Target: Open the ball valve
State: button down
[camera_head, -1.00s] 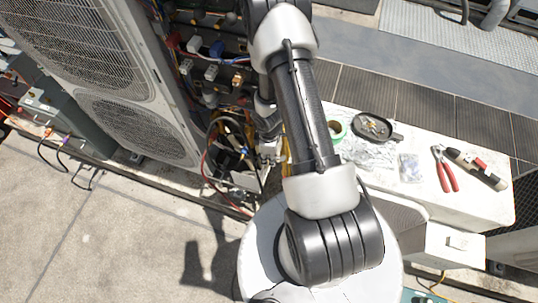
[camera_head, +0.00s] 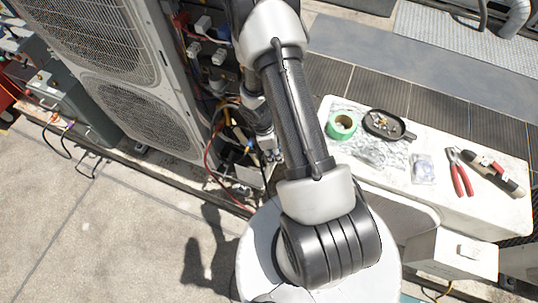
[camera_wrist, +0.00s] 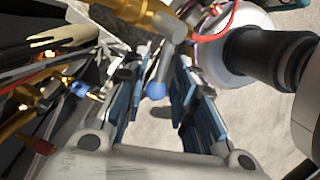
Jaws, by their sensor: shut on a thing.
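In the wrist view the ball valve is a brass body (camera_wrist: 138,14) at the top, with a grey lever handle (camera_wrist: 164,62) ending in a rounded blue tip. My gripper (camera_wrist: 163,68) has its two blue-padded fingers on either side of this handle and is shut on it. In the head view my gripper (camera_head: 268,150) is low beside the open side of the condenser unit, partly hidden by my arm. The valve cannot be made out clearly there.
The condenser unit (camera_head: 125,75) stands left of my arm, with wires and hoses beside it. A white bench (camera_head: 440,205) at right carries green tape (camera_head: 342,125), a pan (camera_head: 385,126), red pliers (camera_head: 460,172) and a bag. Open floor (camera_head: 90,220) lies at lower left.

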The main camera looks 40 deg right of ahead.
jog(key=shift+s+a+f+n+g+h+b, duration=0.1)
jog(key=shift+s+f+n+g+h+b, duration=0.3)
jog(key=shift+n+h, duration=0.55)
jog(key=shift+s+a+f+n+g+h+b, duration=0.15)
jog(key=shift+s+n+g+h+b, duration=0.4)
jog(key=shift+n, duration=0.55)
jog(key=shift+s+d+f+n+g+h+b, duration=0.1)
jog(key=shift+s+f+n+g+h+b, duration=0.35)
jog(key=shift+n+h, duration=0.55)
jog(key=shift+s+r, duration=0.1)
jog(key=c, duration=1.3)
grip_release()
jog(key=shift+r, duration=0.1)
jog(key=v, duration=1.2)
jog(key=shift+s, duration=0.1)
